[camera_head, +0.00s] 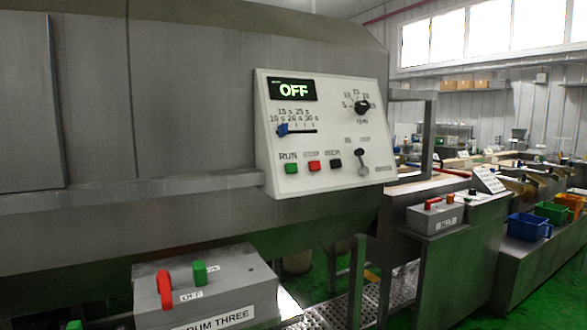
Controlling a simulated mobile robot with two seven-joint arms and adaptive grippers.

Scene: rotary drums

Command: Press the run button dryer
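The dryer's white control panel (325,183) is mounted on the side of the large grey machine (200,90). The green button (291,169) labelled RUN is at the panel's lower left. A red button (314,166) labelled STOP and a black button (336,163) sit to its right. A blue slider (282,130), a black rotary knob (362,107) and a toggle lever (361,160) are also on the panel. Neither of my grippers is in view.
A grey box (222,300) labelled DRUM THREE, with red and green levers, stands in front below the panel. A grey rail (130,192) runs along the machine. Another control box (434,215) and coloured bins (529,227) are at right. The space before the panel looks clear.

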